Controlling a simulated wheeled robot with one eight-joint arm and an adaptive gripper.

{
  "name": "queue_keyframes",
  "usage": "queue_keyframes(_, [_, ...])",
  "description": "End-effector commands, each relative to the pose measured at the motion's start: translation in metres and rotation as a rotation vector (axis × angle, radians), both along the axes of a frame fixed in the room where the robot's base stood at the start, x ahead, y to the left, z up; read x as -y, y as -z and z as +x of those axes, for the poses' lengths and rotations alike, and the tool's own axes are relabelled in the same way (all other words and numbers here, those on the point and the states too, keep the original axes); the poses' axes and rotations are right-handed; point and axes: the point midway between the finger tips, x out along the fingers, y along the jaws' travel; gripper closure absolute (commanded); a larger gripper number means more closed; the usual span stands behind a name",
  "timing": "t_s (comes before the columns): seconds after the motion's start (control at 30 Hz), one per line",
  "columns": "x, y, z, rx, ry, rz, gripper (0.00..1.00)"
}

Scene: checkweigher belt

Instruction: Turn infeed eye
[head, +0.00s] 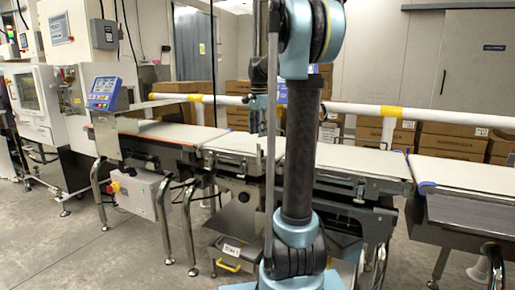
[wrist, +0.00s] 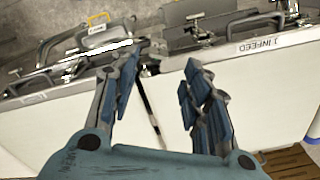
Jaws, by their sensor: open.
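My gripper (wrist: 160,72) is open and empty in the wrist view, its two fingers spread above the belts near a narrow gap between two sections. The infeed section (wrist: 225,78), labelled "1 INFEED", lies to the right of the gap. Metal brackets and a knob-like fitting (wrist: 196,30) stand along its far edge, beyond the right fingertip. I cannot tell for certain which fitting is the infeed eye. In the head view my gripper (head: 258,118) hangs over the belt line, partly hidden by my arm.
Another pale belt (wrist: 75,120) lies left of the gap, with a metal handle (wrist: 62,40) beyond its edge. In the head view a white rail with yellow bands (head: 350,108) runs behind the belts. A blue-screened display (head: 103,93) stands at the left. Cartons (head: 452,140) stand behind.

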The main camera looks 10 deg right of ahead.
Motion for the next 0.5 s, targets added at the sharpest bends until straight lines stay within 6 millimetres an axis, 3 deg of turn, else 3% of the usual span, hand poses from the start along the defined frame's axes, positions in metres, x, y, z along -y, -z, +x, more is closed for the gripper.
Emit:
queue_keyframes(0.3, [0.0, 0.051, 0.0, 0.0, -0.001, 0.0, 0.57])
queue_keyframes(0.5, [0.0, 0.069, 0.0, 0.0, -0.001, 0.0, 0.57])
